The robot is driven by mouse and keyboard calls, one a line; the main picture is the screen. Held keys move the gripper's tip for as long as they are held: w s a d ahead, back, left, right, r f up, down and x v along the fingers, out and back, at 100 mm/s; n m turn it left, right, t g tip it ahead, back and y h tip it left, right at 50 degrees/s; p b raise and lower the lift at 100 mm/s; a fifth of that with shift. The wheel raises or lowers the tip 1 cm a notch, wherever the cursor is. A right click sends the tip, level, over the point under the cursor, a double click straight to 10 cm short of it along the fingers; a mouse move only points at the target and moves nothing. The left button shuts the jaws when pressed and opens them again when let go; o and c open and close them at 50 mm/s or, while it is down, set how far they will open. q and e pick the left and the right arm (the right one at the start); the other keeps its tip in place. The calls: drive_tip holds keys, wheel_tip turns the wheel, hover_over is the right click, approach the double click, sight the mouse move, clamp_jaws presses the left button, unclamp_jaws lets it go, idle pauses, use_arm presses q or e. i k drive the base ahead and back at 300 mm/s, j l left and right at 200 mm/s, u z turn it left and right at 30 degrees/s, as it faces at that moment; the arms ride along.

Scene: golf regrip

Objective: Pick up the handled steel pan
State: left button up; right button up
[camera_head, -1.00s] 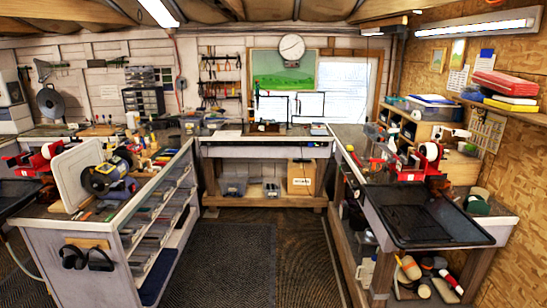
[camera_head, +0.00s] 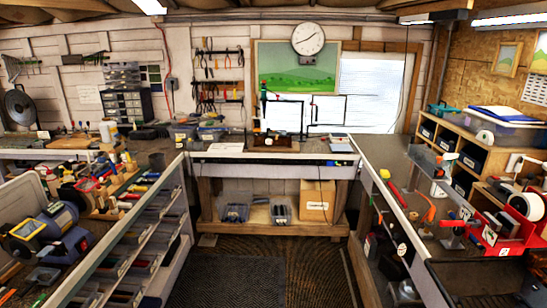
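Neither of my grippers shows in the head view. I cannot pick out a handled steel pan with certainty. A round, dark grey, dish-like object (camera_head: 19,106) stands upright against the wall at the far left, above the left bench. Its lower part is partly cut by the bench items, and I cannot tell whether it has a handle. A wide black tray (camera_head: 475,283) lies on the right bench at the bottom right and is cut off by the frame edge.
The left bench (camera_head: 128,235) carries a grinder (camera_head: 45,235) and many tools. The back bench (camera_head: 270,157) holds a small vise stand (camera_head: 268,138). The right bench holds red tape dispensers (camera_head: 505,225). A dark mat (camera_head: 235,280) covers the open floor between the benches.

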sight(271, 133)
drive_tip(key=i, duration=2.15)
drive_tip(key=i+z, duration=0.1)
drive_tip(key=i, duration=0.45)
drive_tip(key=i+j, duration=0.1)
drive_tip(key=i, duration=0.4)
drive_tip(key=i+j+z, duration=0.15)
drive_tip(key=i, duration=0.95)
drive_tip(key=i+j+z, duration=0.2)
drive_tip(key=i+z, duration=0.25)
drive_tip(key=i+j+z, duration=0.45)
drive_tip(key=i+l, duration=0.05)
